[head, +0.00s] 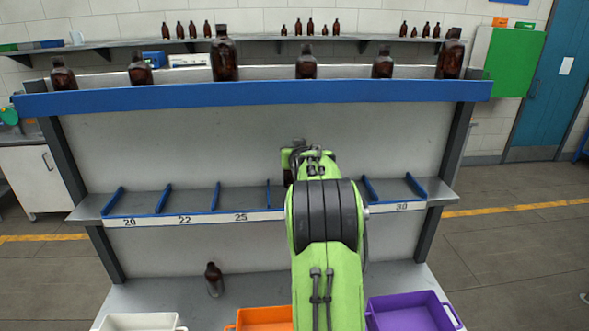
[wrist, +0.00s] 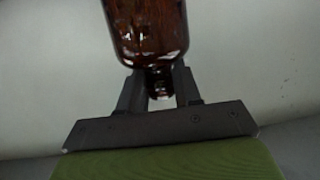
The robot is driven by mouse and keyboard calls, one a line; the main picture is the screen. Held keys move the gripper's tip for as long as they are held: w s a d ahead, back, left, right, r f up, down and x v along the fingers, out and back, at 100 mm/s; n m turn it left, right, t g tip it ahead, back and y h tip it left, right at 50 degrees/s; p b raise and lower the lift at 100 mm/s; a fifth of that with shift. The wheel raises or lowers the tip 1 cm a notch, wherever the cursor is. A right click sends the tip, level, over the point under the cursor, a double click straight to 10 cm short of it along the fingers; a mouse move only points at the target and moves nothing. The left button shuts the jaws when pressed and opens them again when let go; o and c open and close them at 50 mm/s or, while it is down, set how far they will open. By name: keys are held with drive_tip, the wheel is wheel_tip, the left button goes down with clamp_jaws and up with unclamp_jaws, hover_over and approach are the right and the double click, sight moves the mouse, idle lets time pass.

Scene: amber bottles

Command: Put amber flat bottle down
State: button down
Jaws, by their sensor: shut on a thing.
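The amber flat bottle (wrist: 147,32) is brown and glossy, and it fills the top middle of the wrist view. My gripper (wrist: 159,82) is shut on its narrow neck end, with one dark finger on each side. The bottle's far end is cut off by the top of the wrist view. In the head view my green arm covers the gripper's fingers, and I cannot make out the held bottle there. What lies under the bottle does not show.
The middle shelf (head: 165,221) has blue dividers and labels 20, 22, 25 and 30; its visible bays are empty. Several amber bottles stand on the blue-edged top shelf (head: 180,98). Below are a small amber bottle (head: 213,278), an orange bin (head: 262,317) and a purple bin (head: 410,312).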

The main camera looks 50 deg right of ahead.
drive_tip(key=f, duration=0.4)
drive_tip(key=shift+w+d, duration=0.25)
drive_tip(key=shift+w, duration=0.1)
drive_tip(key=shift+s+a+r, duration=0.15)
drive_tip(key=shift+s+r, duration=0.05)
drive_tip(key=shift+f, duration=0.15)
drive_tip(key=c, duration=0.8)
unclamp_jaws()
drive_tip(key=shift+w, duration=0.1)
drive_tip(key=shift+r, duration=0.2)
drive_tip(key=b+v, duration=0.3)
drive_tip(key=v, duration=0.9)
drive_tip(key=shift+a, duration=0.1)
